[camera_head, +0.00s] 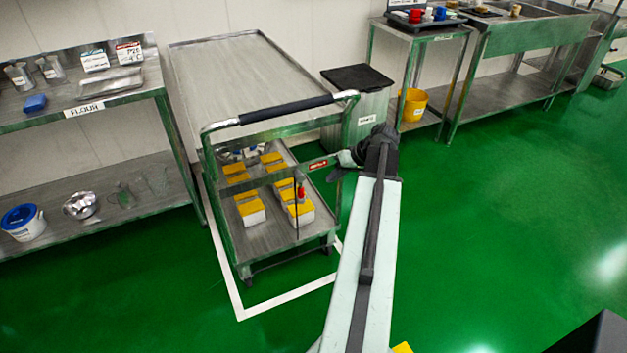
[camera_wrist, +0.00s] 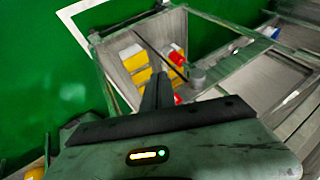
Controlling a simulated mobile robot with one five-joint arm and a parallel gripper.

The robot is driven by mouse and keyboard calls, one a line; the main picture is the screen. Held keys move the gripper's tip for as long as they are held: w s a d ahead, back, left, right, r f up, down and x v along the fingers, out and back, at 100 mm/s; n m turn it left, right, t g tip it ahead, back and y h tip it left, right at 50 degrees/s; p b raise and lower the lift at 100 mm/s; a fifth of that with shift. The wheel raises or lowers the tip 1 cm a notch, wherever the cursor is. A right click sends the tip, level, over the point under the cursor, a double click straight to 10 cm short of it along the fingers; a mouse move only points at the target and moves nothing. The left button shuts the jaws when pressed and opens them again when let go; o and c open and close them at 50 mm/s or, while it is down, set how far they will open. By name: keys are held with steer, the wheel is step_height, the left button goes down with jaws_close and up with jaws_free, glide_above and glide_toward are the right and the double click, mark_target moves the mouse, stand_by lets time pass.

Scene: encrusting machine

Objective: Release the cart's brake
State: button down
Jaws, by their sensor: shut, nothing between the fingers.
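The steel cart (camera_head: 230,70) stands inside a white floor outline, with a black-gripped push handle (camera_head: 285,109) at its near end. A thin dark rod (camera_head: 296,222) and a red knob (camera_head: 301,193) show at the cart's near side. The wrist view also shows a dark rod (camera_wrist: 160,53) and a red piece (camera_wrist: 176,58) over the cart's lower shelf. A red-and-white tag (camera_head: 318,165) is at the cart's right side. My gripper (camera_head: 347,159) is beside that tag, below the handle's right end. It is shut and empty; in the wrist view its fingers (camera_wrist: 158,90) point toward the cart. Whether it touches the cart cannot be told.
White boxes with yellow tops (camera_head: 251,212) lie on the cart's lower shelf. A flour table (camera_head: 70,105) stands left. A grey bin with a black lid (camera_head: 357,77) and a steel table (camera_head: 420,42) stand right. Green floor is clear at the right front.

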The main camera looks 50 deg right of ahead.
mark_target(300, 187)
steer(key=shift+s+d+r, duration=0.25)
steer(key=shift+s+d, duration=0.45)
steer(key=shift+d, duration=0.15)
steer(key=w+a+f+b, duration=0.5)
steer(key=w+f+b, duration=0.3)
steer(key=shift+a, duration=0.1)
